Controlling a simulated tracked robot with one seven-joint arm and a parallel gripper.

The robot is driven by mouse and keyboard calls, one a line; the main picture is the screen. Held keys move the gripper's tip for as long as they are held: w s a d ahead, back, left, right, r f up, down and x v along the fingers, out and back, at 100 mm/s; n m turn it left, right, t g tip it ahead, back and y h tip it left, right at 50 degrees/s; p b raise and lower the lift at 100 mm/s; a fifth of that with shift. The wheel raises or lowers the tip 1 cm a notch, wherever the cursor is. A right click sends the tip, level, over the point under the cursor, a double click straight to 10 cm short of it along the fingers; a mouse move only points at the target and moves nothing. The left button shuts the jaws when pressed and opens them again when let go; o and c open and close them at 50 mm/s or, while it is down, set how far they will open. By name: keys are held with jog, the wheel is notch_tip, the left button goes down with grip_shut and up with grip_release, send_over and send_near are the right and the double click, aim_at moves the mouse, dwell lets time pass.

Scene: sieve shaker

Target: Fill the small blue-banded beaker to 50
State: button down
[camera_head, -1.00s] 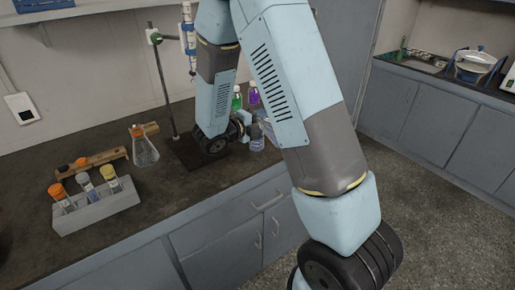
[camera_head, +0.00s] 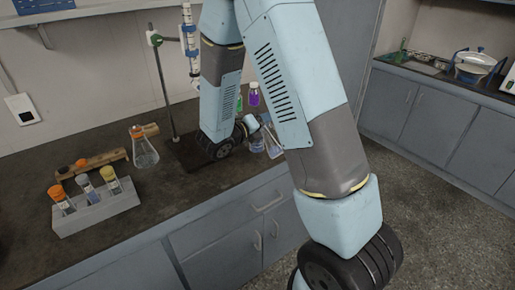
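My arm comes down over the bench, and its end, with my gripper (camera_head: 250,126), is low over the bench's front edge. The arm links hide much of it, and its fingers are too small and covered to read. A bluish clear glass vessel (camera_head: 256,143) stands right beside the gripper. A second piece of clear glass (camera_head: 271,142), seemingly tilted, shows just right of it, partly behind my arm. I cannot tell which of these is the blue-banded beaker, nor read any scale or level.
A burette stand (camera_head: 164,85) rises behind a dark mat. A conical flask (camera_head: 144,150) with an orange neck is left of it. A grey rack (camera_head: 95,211) holds several capped vials. Green and purple bottles (camera_head: 253,96) stand behind my arm.

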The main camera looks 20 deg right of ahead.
aim_at(271, 135)
jog(key=shift+r+m+b, duration=0.5)
jog(key=shift+m+b, duration=0.05)
jog(key=shift+m, duration=0.55)
jog(key=shift+s+d+f+m+t+b, duration=0.15)
jog(key=shift+s+f+m+t+b, duration=0.25)
jog(key=shift+m, duration=0.3)
jog(key=m, duration=0.1)
jog(key=s+m+b, duration=0.1)
jog(key=s+d+m, duration=0.1)
jog(key=shift+s+d+r+b, duration=0.1)
jog(key=shift+s+r+b, duration=0.1)
jog(key=shift+r+b, duration=0.2)
jog(key=shift+s+d+f+m+t+h+b, duration=0.15)
jog(key=shift+s+d+m+b, duration=0.15)
jog(key=shift+s+m+b, duration=0.5)
jog(key=shift+s+d+f+m+t+h+b, duration=0.15)
jog(key=shift+s+d+m+b, duration=0.2)
jog(key=shift+m, duration=0.85)
jog(key=shift+s+a, duration=0.1)
